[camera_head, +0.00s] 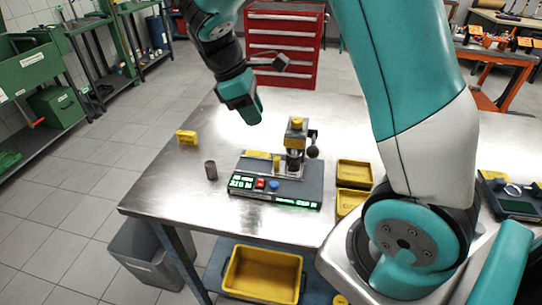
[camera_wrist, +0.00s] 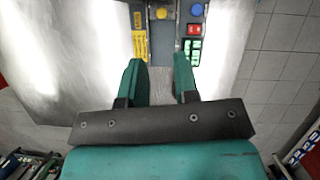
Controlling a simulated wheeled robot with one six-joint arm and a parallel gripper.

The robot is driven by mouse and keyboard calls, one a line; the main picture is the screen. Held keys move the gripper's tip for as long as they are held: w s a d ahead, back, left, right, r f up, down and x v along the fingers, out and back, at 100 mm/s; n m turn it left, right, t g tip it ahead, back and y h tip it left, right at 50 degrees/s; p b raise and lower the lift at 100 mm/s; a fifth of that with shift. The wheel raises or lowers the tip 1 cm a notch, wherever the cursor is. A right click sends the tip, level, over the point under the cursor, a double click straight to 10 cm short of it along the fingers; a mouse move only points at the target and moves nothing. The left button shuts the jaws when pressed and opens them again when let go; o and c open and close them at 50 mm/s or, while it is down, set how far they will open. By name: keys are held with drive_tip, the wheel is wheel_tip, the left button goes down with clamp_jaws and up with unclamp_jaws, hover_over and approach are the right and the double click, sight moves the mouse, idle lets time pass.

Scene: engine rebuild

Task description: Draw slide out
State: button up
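A bench device with a dark base (camera_head: 245,190) stands on the metal table. It has green displays, a red button (camera_head: 260,183) and a blue button (camera_head: 274,185). A metal upright with a yellow top (camera_head: 297,124) and a black ball knob (camera_head: 313,152) rises from it. A pale metal plate (camera_head: 290,171) lies at its foot; I cannot tell whether this is the slide. My gripper (camera_head: 247,116) is above the table, up and left of the device, apart from it. In the wrist view my gripper (camera_wrist: 160,75) has its two teal fingers apart, with nothing held between them.
The steel table (camera_head: 165,190) has free room left of the device. A small dark cylinder (camera_head: 211,170) and a yellow box (camera_head: 187,137) stand there. Yellow bins (camera_head: 354,174) are close on the device's right. A red drawer cabinet (camera_head: 283,45) is behind the table.

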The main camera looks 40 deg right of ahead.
sight(277, 158)
drive_tip(key=x, duration=1.3)
drive_tip(key=shift+a+f, duration=0.1)
drive_tip(key=shift+f, duration=0.2)
clamp_jaws()
